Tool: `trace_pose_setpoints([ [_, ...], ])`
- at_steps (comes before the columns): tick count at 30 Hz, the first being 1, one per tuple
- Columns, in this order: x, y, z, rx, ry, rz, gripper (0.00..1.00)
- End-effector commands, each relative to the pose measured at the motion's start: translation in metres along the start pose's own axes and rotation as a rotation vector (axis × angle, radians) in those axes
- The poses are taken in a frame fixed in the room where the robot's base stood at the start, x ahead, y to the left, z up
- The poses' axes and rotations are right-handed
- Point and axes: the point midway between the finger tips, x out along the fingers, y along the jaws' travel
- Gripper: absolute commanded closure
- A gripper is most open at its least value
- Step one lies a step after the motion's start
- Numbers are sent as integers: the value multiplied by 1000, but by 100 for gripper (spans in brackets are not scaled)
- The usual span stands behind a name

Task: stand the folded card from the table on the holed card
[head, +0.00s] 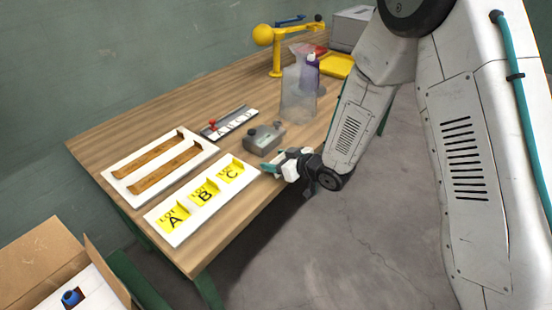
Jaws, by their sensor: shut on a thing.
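My gripper (276,170) is low by the front edge of the table, just right of the white board's C end. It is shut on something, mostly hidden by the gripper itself. A small white patch shows at the jaws; I cannot tell for sure whether it is the folded card. Yellow cards marked LOT A (173,219), LOT B (205,193) and LOT C (232,172) sit in a row on a white board (190,230). They look folded, each with a raised back part. I cannot make out which card has a hole.
A white board with two brown strips (160,165) lies behind the cards. A grey box with knobs (265,139) stands close behind my gripper. A lettered strip (232,122), a clear container (298,100) and a yellow stand (275,50) are farther back. An open carton (40,262) stands lower left.

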Motion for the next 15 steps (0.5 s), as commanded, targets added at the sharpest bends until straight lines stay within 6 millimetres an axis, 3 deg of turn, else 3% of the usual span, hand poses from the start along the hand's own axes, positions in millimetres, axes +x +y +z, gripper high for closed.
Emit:
trace_pose_setpoints([
  [11,1,1,4,1,1,2,58],
  [12,1,1,4,0,1,2,32],
  [14,1,1,4,0,1,2,16],
  [15,1,1,4,0,1,2,16],
])
